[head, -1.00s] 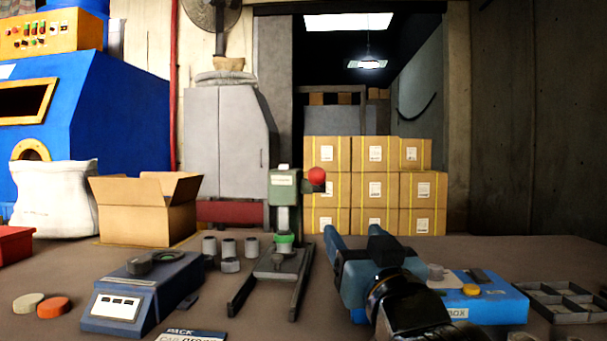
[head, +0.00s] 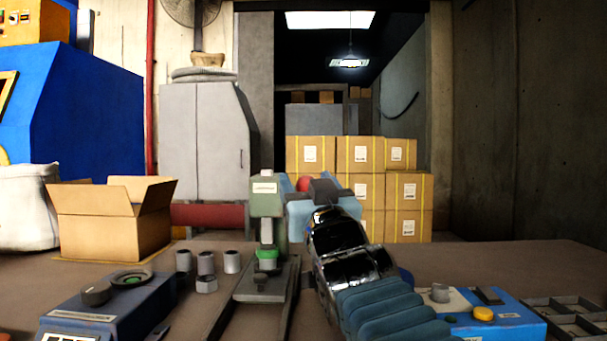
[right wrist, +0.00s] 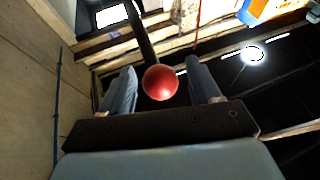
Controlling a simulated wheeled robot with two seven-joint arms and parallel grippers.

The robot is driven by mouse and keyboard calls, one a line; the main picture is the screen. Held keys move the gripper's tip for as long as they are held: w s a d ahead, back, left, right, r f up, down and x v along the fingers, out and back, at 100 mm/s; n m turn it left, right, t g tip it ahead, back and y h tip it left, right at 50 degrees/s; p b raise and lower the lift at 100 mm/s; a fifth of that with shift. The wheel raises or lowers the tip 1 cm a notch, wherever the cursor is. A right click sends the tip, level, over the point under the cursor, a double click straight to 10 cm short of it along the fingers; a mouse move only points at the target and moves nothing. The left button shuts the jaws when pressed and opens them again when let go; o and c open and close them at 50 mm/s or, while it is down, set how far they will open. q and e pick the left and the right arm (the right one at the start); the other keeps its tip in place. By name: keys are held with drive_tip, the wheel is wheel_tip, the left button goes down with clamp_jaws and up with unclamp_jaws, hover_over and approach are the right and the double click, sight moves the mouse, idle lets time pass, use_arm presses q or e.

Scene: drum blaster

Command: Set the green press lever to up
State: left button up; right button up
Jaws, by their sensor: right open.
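The green press (head: 265,212) stands upright on its dark base in the middle of the table in the head view. Its lever's red ball (head: 304,184) sits right of the press head, partly hidden by my right gripper (head: 307,188). In the right wrist view the red ball (right wrist: 160,82) is between the two fingers of my right gripper (right wrist: 160,70), with a visible gap on each side. The dark lever rod (right wrist: 142,35) runs up from the ball. My right gripper is open. My left gripper is not in view.
Several grey cylinders (head: 206,263) stand left of the press. A blue device (head: 110,305) is at the front left, an open carton (head: 110,222) behind it. A blue box with a yellow button (head: 510,318) and a grey divided tray (head: 570,318) lie at the right.

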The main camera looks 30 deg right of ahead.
drive_tip(key=shift+x, duration=1)
drive_tip(key=shift+c, duration=0.3)
drive_tip(key=shift+r, duration=0.1)
clamp_jaws()
